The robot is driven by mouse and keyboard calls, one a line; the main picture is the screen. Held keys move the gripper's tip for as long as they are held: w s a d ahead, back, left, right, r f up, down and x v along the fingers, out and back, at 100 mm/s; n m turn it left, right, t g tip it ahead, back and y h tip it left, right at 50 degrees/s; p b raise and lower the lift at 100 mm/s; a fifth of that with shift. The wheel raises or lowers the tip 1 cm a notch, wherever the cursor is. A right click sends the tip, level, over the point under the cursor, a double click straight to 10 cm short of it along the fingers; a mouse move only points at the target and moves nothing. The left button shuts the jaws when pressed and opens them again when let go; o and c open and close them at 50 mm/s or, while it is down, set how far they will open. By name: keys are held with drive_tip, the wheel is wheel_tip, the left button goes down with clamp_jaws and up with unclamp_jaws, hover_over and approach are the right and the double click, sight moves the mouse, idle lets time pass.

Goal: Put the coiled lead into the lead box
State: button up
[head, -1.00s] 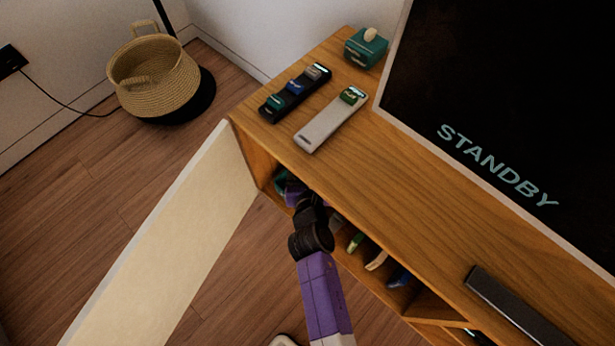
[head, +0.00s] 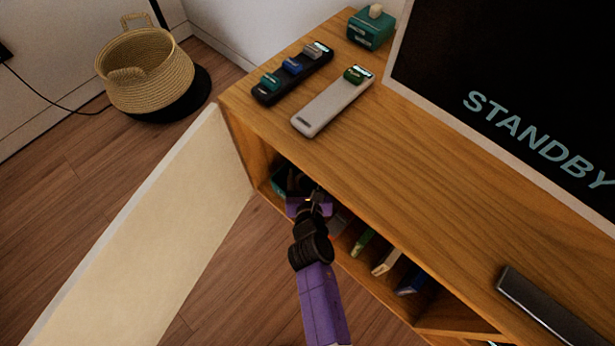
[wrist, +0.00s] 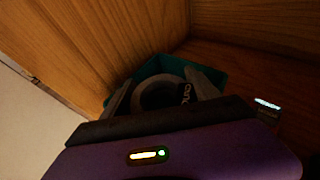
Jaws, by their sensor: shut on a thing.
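The lead box is a teal open-topped box (wrist: 218,76) in the back corner of the cabinet compartment in the wrist view. Part of a teal thing, probably this box, shows in the shaded compartment in the head view (head: 279,184). The coiled lead is a dark grey ring (wrist: 158,96) with a pale-lettered label. My gripper (wrist: 160,84) has a grey finger on each side of the coil and is shut on it. The coil appears within the box's outline; whether it touches the bottom is hidden. My gripper (head: 303,190) reaches into the compartment in the head view.
The pale cabinet door (head: 135,235) stands open at the left. Several items, including a green one (head: 363,242), stand in the compartment to the right of my arm. The wooden top (head: 400,140) carries a black holder (head: 292,74), a grey holder (head: 330,106) and a screen (head: 510,90).

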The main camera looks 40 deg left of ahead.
drive_tip(key=shift+f+b, duration=0.35)
drive_tip(key=shift+f, duration=0.05)
drive_tip(key=shift+f, duration=0.2)
drive_tip(key=o, duration=1.6)
drive_tip(key=shift+r, duration=0.1)
